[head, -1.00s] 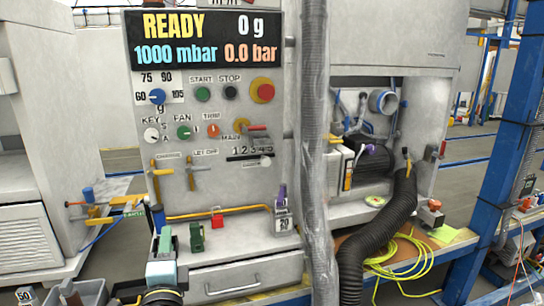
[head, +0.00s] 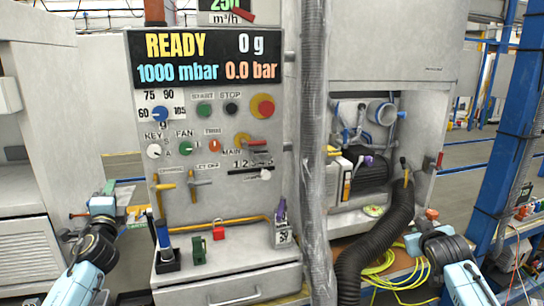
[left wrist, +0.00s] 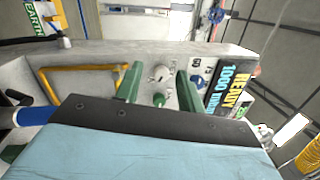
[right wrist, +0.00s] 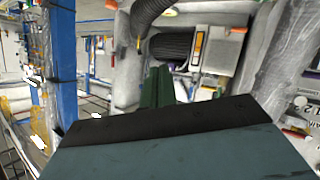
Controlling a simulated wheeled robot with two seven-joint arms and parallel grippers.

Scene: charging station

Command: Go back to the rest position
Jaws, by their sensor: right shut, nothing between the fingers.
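My left gripper (head: 108,188) is raised in front of the station's left side in the head view. In the left wrist view its two green fingers (left wrist: 158,88) stand apart with nothing held between them. The control panel (head: 215,120) lies beyond them. My right gripper (head: 415,242) is at the right in the head view, in front of the lower right of the station, by the black hose. In the right wrist view its green fingers (right wrist: 157,86) are together and empty. Its fingertips are hard to make out in the head view.
A black corrugated hose (head: 378,240) runs down from the open bay. A wrapped vertical pipe (head: 314,150) stands beside the panel. A ledge with a drawer (head: 240,290) holds a blue-handled tool (head: 163,235) and a green block (head: 199,250). A blue post (head: 507,140) rises at right.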

